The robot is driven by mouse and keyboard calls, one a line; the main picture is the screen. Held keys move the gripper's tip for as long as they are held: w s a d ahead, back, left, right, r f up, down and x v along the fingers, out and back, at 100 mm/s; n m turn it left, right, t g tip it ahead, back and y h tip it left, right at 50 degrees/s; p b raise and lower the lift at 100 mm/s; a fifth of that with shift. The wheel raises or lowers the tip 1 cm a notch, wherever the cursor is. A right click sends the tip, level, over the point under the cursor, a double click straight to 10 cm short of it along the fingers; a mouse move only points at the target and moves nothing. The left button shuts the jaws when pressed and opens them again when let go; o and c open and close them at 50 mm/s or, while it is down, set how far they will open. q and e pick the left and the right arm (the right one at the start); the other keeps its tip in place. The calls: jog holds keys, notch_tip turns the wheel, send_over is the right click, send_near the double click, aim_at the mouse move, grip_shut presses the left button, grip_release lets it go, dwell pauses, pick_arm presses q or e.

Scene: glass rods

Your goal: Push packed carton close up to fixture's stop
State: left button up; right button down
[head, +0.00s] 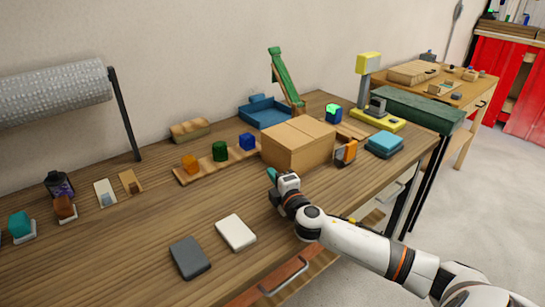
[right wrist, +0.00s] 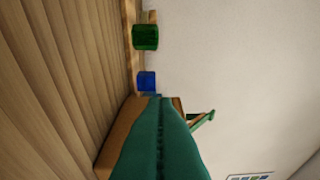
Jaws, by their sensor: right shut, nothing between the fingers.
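The closed brown carton (head: 297,147) stands upright on the wooden bench toward its right end. In the right wrist view the carton (right wrist: 118,130) shows partly, behind my fingers. My right gripper (head: 271,174), with teal fingers, is shut and empty at the carton's near left side, low over the bench. Its shut fingers (right wrist: 158,140) overlap the carton in the right wrist view; I cannot tell whether they touch it. An orange and dark block (head: 345,152) stands at the carton's right side. I cannot clearly make out the fixture's stop. My left gripper is out of view.
A wooden strip (head: 215,164) with orange, green and blue pieces lies left of the carton. A blue tray (head: 265,112) and a yellow-based scale (head: 378,119) are behind. White (head: 236,232) and dark (head: 190,257) pads lie in front.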

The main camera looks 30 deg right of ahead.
aim_at(274, 157)
jog(key=w, duration=0.2)
jog(key=w+d, duration=0.1)
jog(key=w, duration=0.4)
jog(key=shift+w+d, duration=0.15)
jog(key=shift+w, duration=0.15)
jog(key=shift+d, duration=1.25)
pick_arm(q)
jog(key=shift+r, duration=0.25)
pick_arm(e)
jog(key=shift+d, duration=0.75)
jog(key=shift+d+f, duration=0.1)
